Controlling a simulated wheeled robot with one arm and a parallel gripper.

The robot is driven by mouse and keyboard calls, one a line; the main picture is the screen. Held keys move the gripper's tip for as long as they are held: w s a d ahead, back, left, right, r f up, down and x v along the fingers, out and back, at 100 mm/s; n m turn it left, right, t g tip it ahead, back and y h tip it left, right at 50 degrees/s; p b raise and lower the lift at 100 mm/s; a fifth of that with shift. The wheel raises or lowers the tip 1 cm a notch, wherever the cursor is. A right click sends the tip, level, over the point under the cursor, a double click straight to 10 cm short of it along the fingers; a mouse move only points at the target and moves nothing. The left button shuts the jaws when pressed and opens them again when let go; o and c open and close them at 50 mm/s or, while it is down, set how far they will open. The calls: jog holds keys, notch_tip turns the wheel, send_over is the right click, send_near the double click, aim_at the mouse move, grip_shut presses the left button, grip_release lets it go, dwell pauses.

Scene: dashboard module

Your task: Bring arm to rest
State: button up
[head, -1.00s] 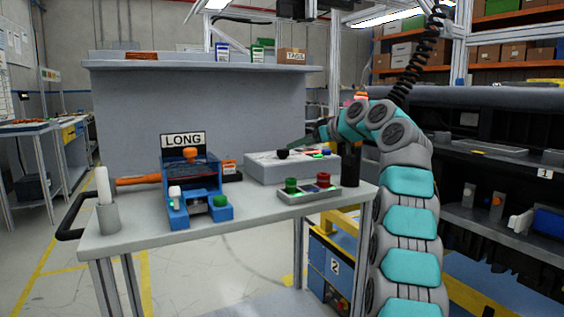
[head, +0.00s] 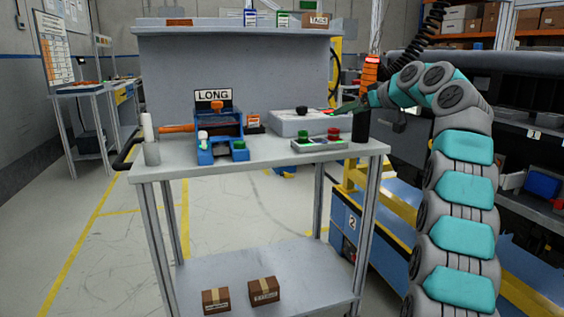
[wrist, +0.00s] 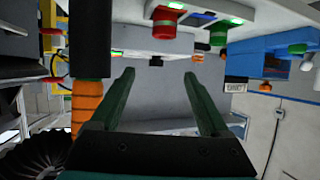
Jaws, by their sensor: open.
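My gripper (wrist: 160,80) is open and empty in the wrist view, with two green fingers apart and nothing between them. In the head view my gripper (head: 346,108) is small, at the end of my teal and grey arm, above the right part of the cart top (head: 172,169). It is close to the black cylinder (head: 361,127) at the cart's right corner; I cannot tell whether they touch. The wrist view appears upside down.
A blue fixture (head: 222,150) under a LONG sign, a grey box (head: 290,123) and a button panel (head: 318,144) stand on the cart. Two cartons (head: 264,290) lie on its lower shelf. Dark shelving stands at right. The floor at left is clear.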

jog(key=s+a+f+m+g+h, duration=0.1)
jog(key=s+a+f+m+g, duration=0.15)
jog(key=s+f, duration=0.5)
jog(key=s+a+f+m+g+h, duration=0.15)
jog(key=s+a+f, duration=0.25)
jog(key=s, duration=0.6)
jog(key=s+a+f+m+g+h, duration=0.1)
jog(key=s+a+f+g, duration=0.2)
jog(key=s+f, duration=0.45)
jog(key=s+d+f+g+h, duration=0.1)
jog(key=s+f, duration=0.4)
jog(key=s, duration=0.7)
jog(key=s+d+f+g+h, duration=0.1)
jog(key=s+f, duration=0.5)
jog(key=s, duration=0.6)
jog(key=s+d+f+m+g+h, duration=0.1)
jog(key=s+d+f+g, duration=0.2)
jog(key=s, duration=0.9)
notch_tip(320, 180, down, 3)
jog(key=shift+s+f+g+h, duration=0.1)
jog(key=shift+s+g+h, duration=0.2)
jog(key=shift+g+h, duration=0.1)
